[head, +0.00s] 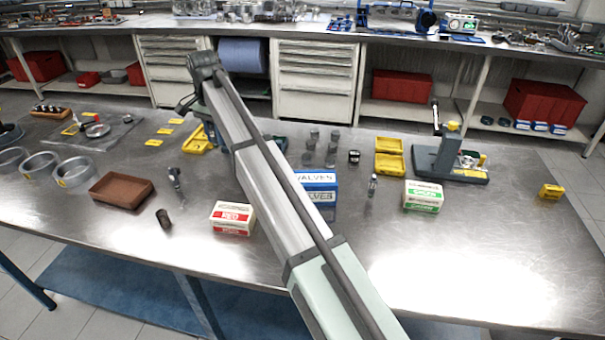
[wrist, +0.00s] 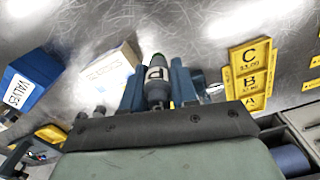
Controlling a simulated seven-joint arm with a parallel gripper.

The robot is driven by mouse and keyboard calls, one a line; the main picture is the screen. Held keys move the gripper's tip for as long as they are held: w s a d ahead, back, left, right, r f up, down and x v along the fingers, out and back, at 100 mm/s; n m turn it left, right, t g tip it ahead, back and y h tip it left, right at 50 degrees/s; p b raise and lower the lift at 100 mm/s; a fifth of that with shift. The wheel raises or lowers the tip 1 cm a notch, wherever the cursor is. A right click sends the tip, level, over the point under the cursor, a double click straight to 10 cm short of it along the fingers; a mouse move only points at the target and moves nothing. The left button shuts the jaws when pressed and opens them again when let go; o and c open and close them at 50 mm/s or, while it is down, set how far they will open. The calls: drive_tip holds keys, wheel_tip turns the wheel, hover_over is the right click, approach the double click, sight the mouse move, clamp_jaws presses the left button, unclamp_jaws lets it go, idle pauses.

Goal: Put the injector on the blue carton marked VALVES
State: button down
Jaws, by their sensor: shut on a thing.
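In the wrist view my gripper (wrist: 157,78) is shut on the injector (wrist: 156,92), a grey cylinder with a white label lettered D and a green ring near its tip. It lies between the blue fingers. The blue carton (wrist: 35,72) marked VALVES is at the left of the wrist view, apart from the gripper. In the head view the blue carton (head: 318,196) stands mid-table, partly hidden behind my arm. My arm hides most of the gripper and the held injector there.
A white and red carton (head: 232,217) stands left of the blue carton, and a white and green carton (head: 423,196) right of it. A small upright part (head: 373,185) stands close to its right. Several grey cylinders (head: 310,152) stand behind it. A brown tray (head: 122,189) is at left.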

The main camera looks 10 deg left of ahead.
drive_tip(key=w+d+r+m, duration=0.1)
drive_tip(key=w+d+r, duration=0.1)
drive_tip(key=d, duration=0.3)
drive_tip(key=w+d+r, duration=0.1)
drive_tip(key=w+d, duration=0.2)
drive_tip(key=d, duration=0.2)
wheel_tip(320, 180, up, 2)
drive_tip(key=n, duration=0.4)
hover_over(314, 177)
drive_tip(key=shift+f, duration=3.85)
drive_tip(key=shift+f, duration=0.15)
drive_tip(key=c, duration=0.9)
unclamp_jaws()
drive_tip(key=shift+o, duration=0.2)
